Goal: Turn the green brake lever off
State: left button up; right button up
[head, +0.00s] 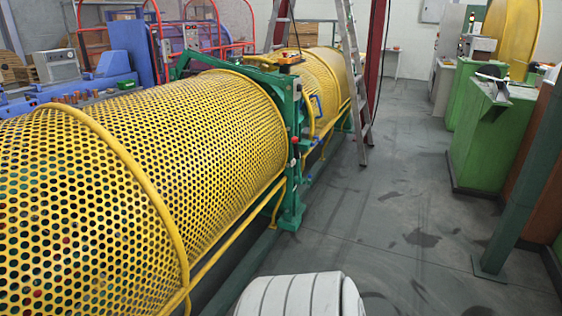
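A green upright frame (290,205) stands at the joint between two yellow perforated guards of the strander. A slim green bar (293,125) runs down its aisle side, with small red and white parts along it. I cannot tell for sure whether this bar is the brake lever, or how the lever is set. Small controls with a red button (290,54) sit on top of the frame. Neither of my grippers is in view.
The large yellow perforated guard (80,190) fills the left side, with a yellow rail along its lower edge. A stepladder (355,80) stands beyond the frame. Green cabinets (485,130) and a dark green post (520,190) line the right. The grey floor aisle (380,200) between is clear.

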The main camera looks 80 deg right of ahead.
aim_at(300, 180)
jog(key=z, duration=2.75)
jog(key=i+l+u, duration=0.2)
jog(key=i+l, duration=0.85)
jog(key=i+l+u, duration=0.2)
jog(key=i+l, duration=1)
